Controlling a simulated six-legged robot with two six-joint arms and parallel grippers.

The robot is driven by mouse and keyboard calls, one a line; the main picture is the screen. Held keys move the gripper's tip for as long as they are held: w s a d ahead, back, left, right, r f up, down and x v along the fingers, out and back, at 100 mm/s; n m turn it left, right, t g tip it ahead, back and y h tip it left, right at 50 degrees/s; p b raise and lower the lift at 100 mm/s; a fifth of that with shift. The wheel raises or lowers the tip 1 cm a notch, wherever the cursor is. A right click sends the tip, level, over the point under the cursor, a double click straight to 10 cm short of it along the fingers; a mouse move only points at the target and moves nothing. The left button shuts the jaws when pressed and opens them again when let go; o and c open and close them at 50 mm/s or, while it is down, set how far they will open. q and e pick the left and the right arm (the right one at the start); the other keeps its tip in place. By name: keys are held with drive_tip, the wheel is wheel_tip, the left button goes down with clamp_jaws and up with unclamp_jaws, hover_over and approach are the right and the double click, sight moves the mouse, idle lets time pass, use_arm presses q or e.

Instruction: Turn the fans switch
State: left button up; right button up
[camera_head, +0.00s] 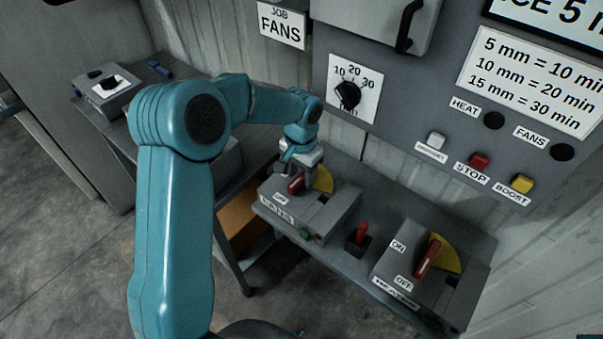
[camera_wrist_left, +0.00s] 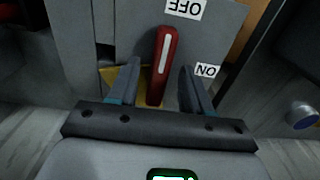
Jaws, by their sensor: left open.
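The fans switch is a grey box (camera_head: 335,213) with a red handle (camera_head: 296,184) and a yellow quarter-disc, on the grey bench below the panel. An OFF label shows beside it. My left gripper (camera_head: 302,168) is over the handle from behind. In the left wrist view, the red handle (camera_wrist_left: 163,64) stands between the two open fingers of my left gripper (camera_wrist_left: 160,82), with a gap on each side. The handle points toward the OFF label (camera_wrist_left: 184,8); the ON label (camera_wrist_left: 207,70) lies to the right.
A similar heater switch (camera_head: 428,258) with a red handle stands to the right on the bench. A small red lever (camera_head: 361,233) stands between them. The wall panel (camera_head: 400,110) with dial and buttons rises behind. A grey box (camera_head: 108,88) sits on the left bench.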

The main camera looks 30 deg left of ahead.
use_arm(q)
drive_tip(key=shift+w+f, duration=0.1)
drive_tip(key=shift+f, duration=0.3)
drive_tip(key=shift+s, duration=0.25)
drive_tip(key=shift+w+f, duration=0.1)
drive_tip(key=shift+c, duration=0.7)
drive_tip(key=shift+w, duration=0.1)
clamp_jaws()
